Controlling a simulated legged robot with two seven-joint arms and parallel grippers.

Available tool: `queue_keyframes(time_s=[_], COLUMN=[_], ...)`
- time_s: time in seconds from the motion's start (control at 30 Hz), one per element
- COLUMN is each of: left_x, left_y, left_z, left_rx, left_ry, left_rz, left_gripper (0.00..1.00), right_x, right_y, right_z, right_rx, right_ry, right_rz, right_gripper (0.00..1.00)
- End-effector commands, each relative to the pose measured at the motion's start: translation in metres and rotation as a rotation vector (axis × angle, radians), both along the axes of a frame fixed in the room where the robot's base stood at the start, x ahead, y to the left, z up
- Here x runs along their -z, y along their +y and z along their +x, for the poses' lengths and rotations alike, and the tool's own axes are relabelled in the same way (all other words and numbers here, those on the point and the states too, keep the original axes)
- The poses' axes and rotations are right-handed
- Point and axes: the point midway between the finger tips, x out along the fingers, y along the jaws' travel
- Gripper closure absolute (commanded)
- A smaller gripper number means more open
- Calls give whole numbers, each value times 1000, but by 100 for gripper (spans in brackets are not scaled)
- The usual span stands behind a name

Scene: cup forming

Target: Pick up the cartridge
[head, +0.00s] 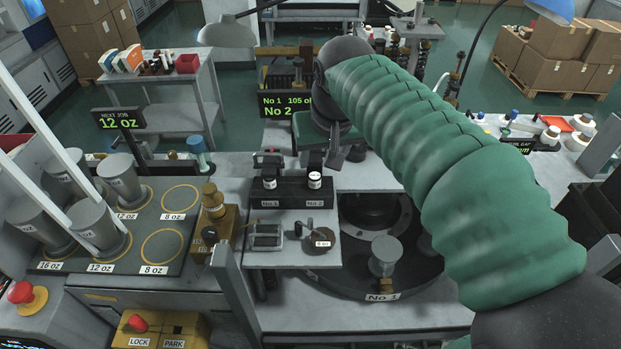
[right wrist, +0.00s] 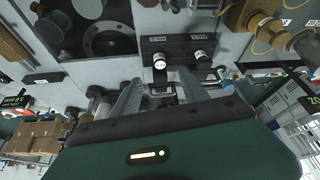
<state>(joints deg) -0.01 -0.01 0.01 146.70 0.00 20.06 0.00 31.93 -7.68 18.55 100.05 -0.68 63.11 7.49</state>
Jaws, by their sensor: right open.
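Two small cartridges with white bands stand in a black two-place holder (head: 292,192), the left one (head: 270,181) over the No 1 label and the right one (head: 315,181) over the No 2 label. In the right wrist view the cartridges show as white round ends (right wrist: 160,63) and (right wrist: 200,55). My right gripper (head: 336,160) is just behind and right of the No 2 cartridge. In the right wrist view its spread, empty fingers (right wrist: 159,82) point toward the holder. Its exact distance from the cartridges is unclear. My left gripper is not in view.
A round No 1 turntable (head: 340,281) with a metal cup form (head: 385,256) stands right of the holder. A brass fitting (head: 213,201) stands to its left, beside a mat with tall grey cup forms (head: 118,178). A lit sign (head: 285,105) stands behind.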

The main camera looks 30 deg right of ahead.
Motion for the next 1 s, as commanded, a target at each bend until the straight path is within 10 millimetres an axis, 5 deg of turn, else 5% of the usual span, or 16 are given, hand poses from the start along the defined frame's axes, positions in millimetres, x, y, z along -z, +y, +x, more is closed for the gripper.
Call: queue_keyframes(time_s=[0.2,0.6,0.87,1.0], left_x=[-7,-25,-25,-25], left_y=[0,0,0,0], left_z=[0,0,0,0], left_rx=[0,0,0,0], left_ry=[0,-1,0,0], left_rz=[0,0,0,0], left_gripper=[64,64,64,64], right_x=[50,99,109,109], right_y=[-10,-21,-22,-23], right_z=[24,50,55,55], right_rx=[-1,-2,-2,-2], right_ry=[7,6,3,2], right_rz=[4,4,1,2], right_gripper=[48,48,48,62])
